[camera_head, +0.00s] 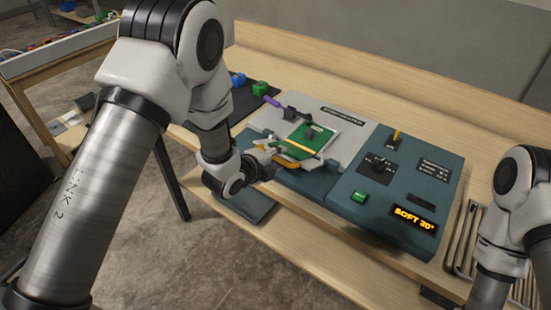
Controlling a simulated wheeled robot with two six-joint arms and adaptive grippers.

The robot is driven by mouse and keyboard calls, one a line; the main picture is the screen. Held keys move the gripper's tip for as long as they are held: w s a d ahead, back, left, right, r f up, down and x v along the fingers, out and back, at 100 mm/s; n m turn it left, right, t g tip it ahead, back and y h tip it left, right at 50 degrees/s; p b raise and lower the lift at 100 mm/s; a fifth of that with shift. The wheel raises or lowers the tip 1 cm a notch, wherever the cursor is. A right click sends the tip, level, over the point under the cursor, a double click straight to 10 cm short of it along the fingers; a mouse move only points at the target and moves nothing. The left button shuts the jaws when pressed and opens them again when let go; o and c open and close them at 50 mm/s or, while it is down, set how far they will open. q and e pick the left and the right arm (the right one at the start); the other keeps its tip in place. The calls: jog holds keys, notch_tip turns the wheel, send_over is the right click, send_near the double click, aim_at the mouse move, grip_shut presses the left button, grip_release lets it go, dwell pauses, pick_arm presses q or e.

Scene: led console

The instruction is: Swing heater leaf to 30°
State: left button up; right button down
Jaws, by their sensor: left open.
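The console (345,190) lies on the wooden bench, with a light grey left section and a dark teal right section. A green panel (322,134) with a dark knob-like part and a yellow-orange strip sits on the grey section; I cannot tell for sure whether it is the heater leaf, nor its angle. My left gripper (278,153) is open at the near left edge of this panel; contact cannot be made out. An orange curved part (285,161) shows beside the fingers. My right gripper is outside the picture.
The right section carries a green button (359,196), a black dial (376,164) and an upright yellow lever (397,136). A purple-handled tool (272,102) lies behind the gripper. Blue and green blocks (260,88) rest on a dark mat. Metal rods lie at the right.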

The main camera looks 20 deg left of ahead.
pick_arm(q)
jog(key=v, duration=1.2)
jog(key=s+a+f+n+g+y+b, duration=0.1)
jog(key=s+f+n+g, duration=0.1)
jog(key=s+f, duration=0.45)
jog(key=s+f+n+g+b, duration=0.1)
jog(key=s+f+n+g, duration=0.2)
jog(key=f, duration=0.7)
jog(key=s+a+f+n+g+y+b, duration=0.1)
jog(key=s+f+g, duration=0.1)
jog(key=s+f, duration=0.55)
jog(key=s+a+f+n+g+y, duration=0.2)
jog(key=s+f+n, duration=0.4)
jog(key=n, duration=1)
jog(key=s+a+g, duration=0.1)
jog(key=s+g, duration=0.1)
jog(key=s, duration=0.1)
jog(key=shift+s+f+n+g, duration=0.2)
jog(key=shift+s+n+g, duration=0.1)
jog(key=shift+g, duration=0.1)
